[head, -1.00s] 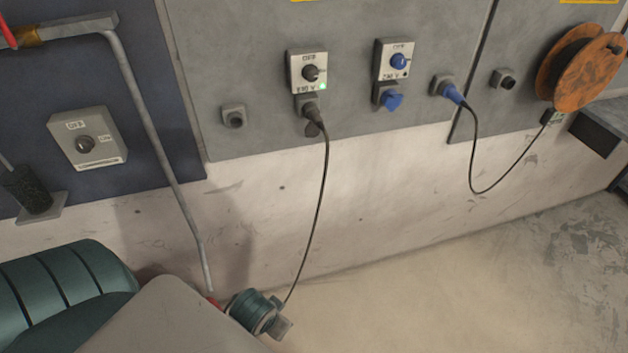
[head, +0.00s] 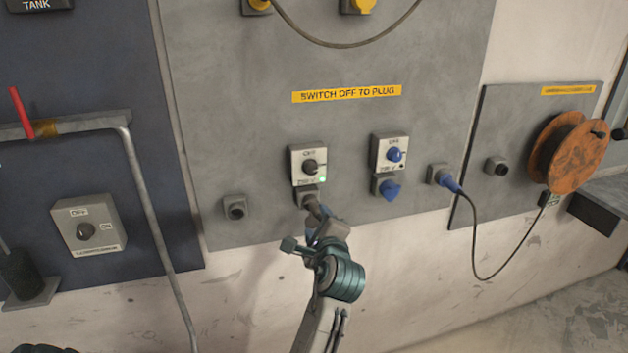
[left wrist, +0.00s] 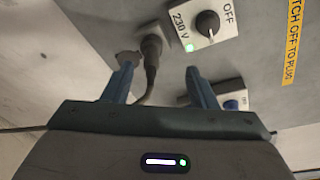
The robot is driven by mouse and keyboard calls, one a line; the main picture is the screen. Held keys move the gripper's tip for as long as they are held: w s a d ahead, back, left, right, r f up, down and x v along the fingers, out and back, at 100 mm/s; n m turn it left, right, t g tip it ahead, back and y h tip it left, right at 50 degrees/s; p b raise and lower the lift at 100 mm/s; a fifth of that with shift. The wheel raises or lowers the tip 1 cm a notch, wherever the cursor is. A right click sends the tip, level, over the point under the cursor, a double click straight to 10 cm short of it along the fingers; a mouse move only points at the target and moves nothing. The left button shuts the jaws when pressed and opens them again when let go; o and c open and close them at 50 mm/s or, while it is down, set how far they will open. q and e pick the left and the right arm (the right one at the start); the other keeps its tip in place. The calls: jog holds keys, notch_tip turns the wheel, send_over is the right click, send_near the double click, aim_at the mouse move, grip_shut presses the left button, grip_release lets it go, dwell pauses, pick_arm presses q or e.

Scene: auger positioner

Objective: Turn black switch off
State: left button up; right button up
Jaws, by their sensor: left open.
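The black switch (head: 310,167) is a round knob on a white plate marked OFF and 230 V, on the grey wall panel. A green light glows at the plate's lower right corner. The knob also shows in the left wrist view (left wrist: 207,23), with the black plug (left wrist: 152,48) in the socket beside its plate. My left gripper (head: 318,222) is just below the switch, in front of the plug's lower part and cable. Its two fingers (left wrist: 160,82) are apart, and neither visibly touches the knob. My right gripper is out of view.
A blue switch (head: 394,154) with a blue-capped socket is close on the right. A blue plug (head: 447,182) with a hanging cable and an orange reel (head: 570,155) are farther right. A grey switch box (head: 88,226) and a pipe (head: 155,235) stand left.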

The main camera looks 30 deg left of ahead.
pick_arm(q)
jog(key=m+y, duration=0.2)
send_near(312, 171)
jog(key=v, duration=0.2)
jog(key=shift+t, duration=0.3)
jog(key=p+x, duration=0.3)
jog(key=x, duration=0.7)
jog(key=shift+s+a+f, duration=0.1)
jog(key=shift+s, duration=0.05)
jog(key=shift+w+a+f+p, duration=0.15)
jog(key=shift+w+a+p, duration=0.15)
jog(key=shift+w+a, duration=0.05)
jog(key=c, duration=1)
